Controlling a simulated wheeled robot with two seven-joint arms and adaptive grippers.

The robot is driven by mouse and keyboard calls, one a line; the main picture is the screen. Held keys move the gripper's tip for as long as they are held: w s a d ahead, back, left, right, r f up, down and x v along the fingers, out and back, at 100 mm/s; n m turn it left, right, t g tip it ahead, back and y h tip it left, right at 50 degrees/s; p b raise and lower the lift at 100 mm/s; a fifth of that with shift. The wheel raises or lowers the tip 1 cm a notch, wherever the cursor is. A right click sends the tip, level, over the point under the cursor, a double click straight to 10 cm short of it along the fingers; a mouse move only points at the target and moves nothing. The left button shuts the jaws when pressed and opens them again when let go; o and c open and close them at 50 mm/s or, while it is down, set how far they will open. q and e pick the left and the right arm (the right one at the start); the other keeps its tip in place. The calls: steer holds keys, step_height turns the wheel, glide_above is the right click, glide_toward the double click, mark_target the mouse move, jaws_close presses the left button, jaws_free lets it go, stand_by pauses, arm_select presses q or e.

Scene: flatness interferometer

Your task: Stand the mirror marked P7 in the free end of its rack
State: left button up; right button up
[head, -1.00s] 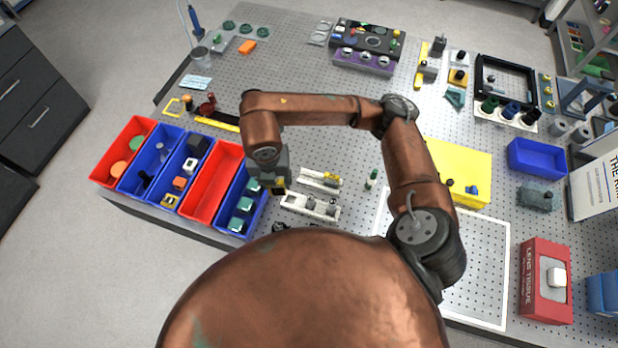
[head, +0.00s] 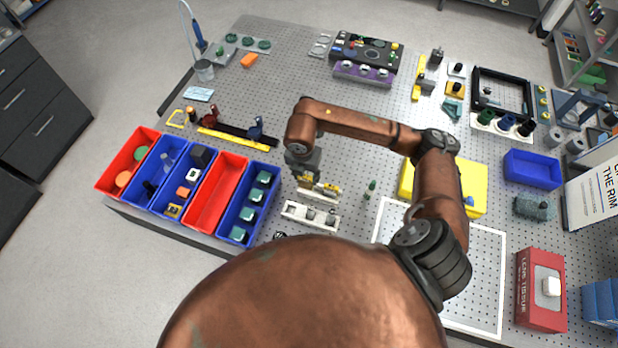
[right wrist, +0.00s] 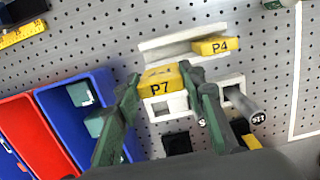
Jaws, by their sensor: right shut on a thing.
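My right gripper (right wrist: 165,88) is shut on the mirror marked P7 (right wrist: 160,81), a yellow-topped piece held between its two fingers. In the head view the gripper (head: 304,176) is at the left end of a white rack (head: 320,199). That rack also shows in the right wrist view (right wrist: 165,53). The mirror marked P4 (right wrist: 215,45) stands at the rack's right end, and the left end looks free. P7 appears just in front of that free end; I cannot tell whether it touches the rack. My left gripper is out of view.
A second white holder (head: 293,211) with dark cylinders lies just in front of the rack. A blue bin (head: 270,168) with teal pieces and a red bin (head: 217,188) stand to the left. A small green bottle (head: 370,189) stands to the right.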

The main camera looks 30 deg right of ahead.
steer(key=f, duration=0.1)
steer(key=d+f+p, duration=0.1)
steer(key=f, duration=0.3)
steer(key=shift+w+d+p, duration=0.3)
steer(key=shift+p, duration=0.05)
steer(key=o, duration=0.9)
steer(key=r+b, duration=0.1)
steer(key=r, duration=0.7)
steer(key=s+a+r+b, duration=0.1)
steer(key=r, duration=0.3)
steer(key=shift+b, duration=0.3)
steer(key=shift+f, duration=0.1)
